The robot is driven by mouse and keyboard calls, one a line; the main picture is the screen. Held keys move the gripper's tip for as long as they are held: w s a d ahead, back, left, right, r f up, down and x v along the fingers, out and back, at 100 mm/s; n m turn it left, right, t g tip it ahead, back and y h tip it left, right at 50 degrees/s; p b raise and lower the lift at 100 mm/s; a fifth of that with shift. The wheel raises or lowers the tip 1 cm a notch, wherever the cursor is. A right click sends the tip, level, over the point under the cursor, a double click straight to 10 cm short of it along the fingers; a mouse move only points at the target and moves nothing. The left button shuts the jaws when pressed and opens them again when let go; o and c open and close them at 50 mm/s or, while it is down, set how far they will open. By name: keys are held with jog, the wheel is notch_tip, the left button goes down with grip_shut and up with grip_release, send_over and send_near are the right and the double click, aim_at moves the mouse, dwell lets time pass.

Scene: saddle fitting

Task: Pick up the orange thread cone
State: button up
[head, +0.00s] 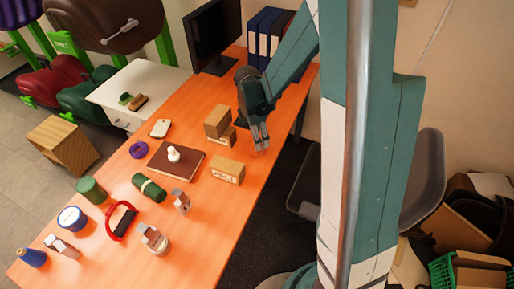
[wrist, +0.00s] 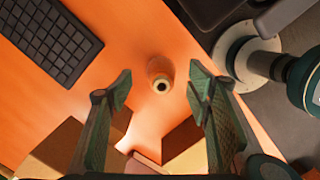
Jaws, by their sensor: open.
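The orange thread cone (wrist: 161,74) stands on the orange table in the wrist view, seen from above with a dark hole in its top. It lies between the fingers in that picture, a little beyond their tips, and nothing is seen touching it. My gripper (wrist: 160,88) is open and empty, with one finger on each side of the cone. In the head view my gripper (head: 261,145) points down over the table's right part, beside the wooden boxes. I cannot make out the cone clearly there.
Two stacked wooden boxes (head: 218,122) and another wooden box (head: 228,171) stand left of my gripper. A brown book (head: 175,164) lies farther left. Blue binders (head: 259,38) and a monitor (head: 212,35) stand at the back. A keyboard (wrist: 45,38) lies left of the cone in the wrist view.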

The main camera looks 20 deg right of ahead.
jog(key=shift+d+f, duration=0.1)
jog(key=shift+f, duration=1)
jog(key=shift+f, duration=0.15)
jog(key=shift+s+d+f+b, duration=0.1)
jog(key=shift+f+b, duration=0.75)
jog(key=shift+f, duration=1.65)
jog(key=c, duration=1)
